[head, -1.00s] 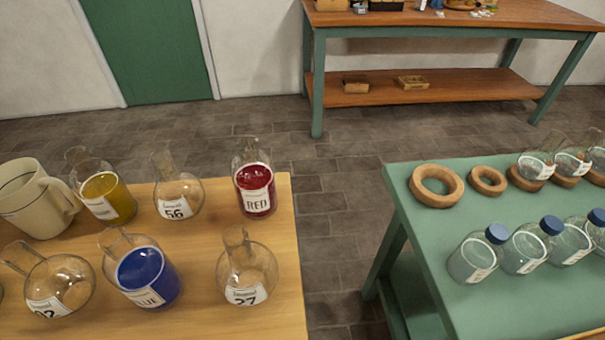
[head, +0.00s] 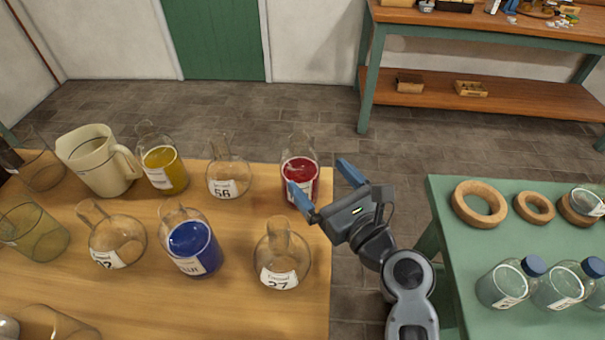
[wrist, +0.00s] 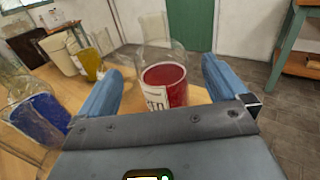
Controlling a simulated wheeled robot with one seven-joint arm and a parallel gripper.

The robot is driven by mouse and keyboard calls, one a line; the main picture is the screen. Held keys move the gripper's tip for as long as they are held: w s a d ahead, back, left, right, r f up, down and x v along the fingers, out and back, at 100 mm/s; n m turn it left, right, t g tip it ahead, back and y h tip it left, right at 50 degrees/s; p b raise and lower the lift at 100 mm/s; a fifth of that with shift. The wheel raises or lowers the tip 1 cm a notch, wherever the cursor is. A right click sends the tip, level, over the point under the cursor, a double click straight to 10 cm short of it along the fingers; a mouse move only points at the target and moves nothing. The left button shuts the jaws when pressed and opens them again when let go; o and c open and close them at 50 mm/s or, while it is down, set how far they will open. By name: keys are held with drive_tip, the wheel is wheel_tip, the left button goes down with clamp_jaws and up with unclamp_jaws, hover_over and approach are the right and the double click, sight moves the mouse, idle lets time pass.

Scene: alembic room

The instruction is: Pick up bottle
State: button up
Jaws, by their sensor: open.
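My gripper (head: 324,188) is open, at the right edge of the wooden table. Its two blue fingers point toward the bottle of red liquid (head: 300,176), a clear glass vessel with a white label. In the wrist view the red bottle (wrist: 163,85) stands upright ahead, between the two fingers (wrist: 160,85); I cannot tell how deep between them it is. A bottle of blue liquid (head: 194,247), one of yellow liquid (head: 165,172), and clear flasks labelled 56 (head: 229,180) and 27 (head: 281,260) stand on the same table. Capped bottles (head: 505,284) stand on the green table.
The wooden table (head: 150,315) also holds a beige jug (head: 97,162), another clear flask (head: 117,242) and beakers at left. Cork rings (head: 478,203) lie on the green table (head: 447,195). A floor gap separates the tables. A workbench (head: 480,100) stands behind.

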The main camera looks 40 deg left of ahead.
sight(310, 194)
drive_tip(key=shift+a+f, duration=0.2)
drive_tip(key=shift+f, duration=0.15)
drive_tip(key=f, duration=0.2)
drive_tip(key=f+b, duration=0.1)
drive_tip(key=f, duration=0.1)
drive_tip(key=f+b, duration=0.1)
drive_tip(key=f, duration=0.2)
drive_tip(key=shift+w+a, duration=0.15)
drive_tip(key=shift+a, duration=0.25)
drive_tip(key=shift+b+x, duration=0.35)
drive_tip(key=shift+x, duration=2.95)
drive_tip(key=shift+c, duration=0.5)
drive_tip(key=c, duration=1.2)
drive_tip(key=shift+r, duration=0.1)
drive_tip(key=shift+c, duration=0.5)
drive_tip(key=shift+r, duration=0.15)
